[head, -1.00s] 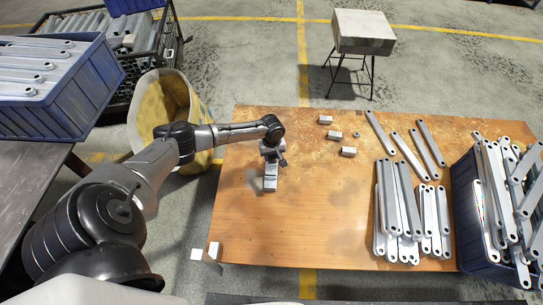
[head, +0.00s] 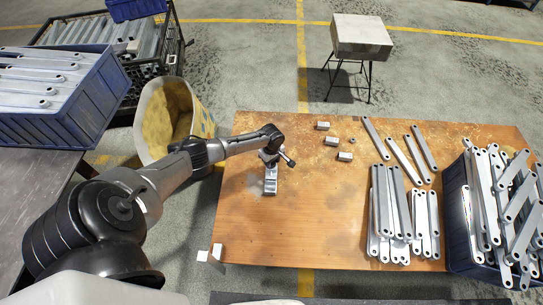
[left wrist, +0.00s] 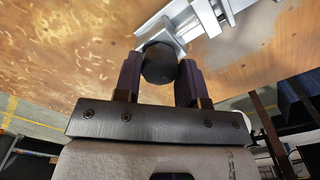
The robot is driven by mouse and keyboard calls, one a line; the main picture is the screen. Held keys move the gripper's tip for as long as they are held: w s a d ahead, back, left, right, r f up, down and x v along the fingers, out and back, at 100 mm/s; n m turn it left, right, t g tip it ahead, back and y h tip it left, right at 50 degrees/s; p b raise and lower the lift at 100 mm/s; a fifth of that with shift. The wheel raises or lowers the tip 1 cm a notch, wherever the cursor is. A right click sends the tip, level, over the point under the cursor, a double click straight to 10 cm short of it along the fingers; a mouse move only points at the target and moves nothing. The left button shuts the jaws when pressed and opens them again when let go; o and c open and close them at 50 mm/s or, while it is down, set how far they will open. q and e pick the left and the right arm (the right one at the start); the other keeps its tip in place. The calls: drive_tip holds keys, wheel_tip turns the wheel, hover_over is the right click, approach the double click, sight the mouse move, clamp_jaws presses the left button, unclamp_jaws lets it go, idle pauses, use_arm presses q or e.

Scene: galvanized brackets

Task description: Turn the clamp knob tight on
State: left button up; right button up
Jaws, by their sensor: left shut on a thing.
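A grey metal clamp (head: 270,182) is on the wooden table (head: 320,220), left of its middle. In the left wrist view its pale metal body (left wrist: 205,18) shows at the top. The dark, rounded clamp knob (left wrist: 158,63) sits between the two fingers of my left gripper (left wrist: 160,80). My left gripper (head: 270,158) is shut on the knob at the clamp's far end. In the head view the wrist largely hides the grip, and I cannot tell how tight the knob is. My right gripper is not in view.
Small metal blocks (head: 345,156) and loose flat bars (head: 405,160) lie at the back of the table. Stacked bars (head: 390,215) and a full blue crate (head: 455,215) fill the right side. A yellowish bin (head: 165,120) stands left. The table's front middle is clear.

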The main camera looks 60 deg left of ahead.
use_arm(q)
drive_tip(key=n+p, duration=0.1)
drive_tip(key=n, duration=0.1)
drive_tip(key=n+p, duration=0.3)
drive_tip(key=n, duration=0.2)
drive_tip(key=shift+d+r+p, duration=0.15)
drive_tip(key=shift+r+p, duration=0.15)
drive_tip(key=n+p, duration=0.1)
drive_tip(key=n, duration=0.2)
drive_tip(key=shift+f+n, duration=0.15)
drive_tip(key=shift+n, duration=0.15)
drive_tip(key=shift+f+n, duration=0.15)
drive_tip(key=shift+n, duration=1.05)
drive_tip(key=o, duration=0.8)
drive_tip(key=shift+o, duration=0.2)
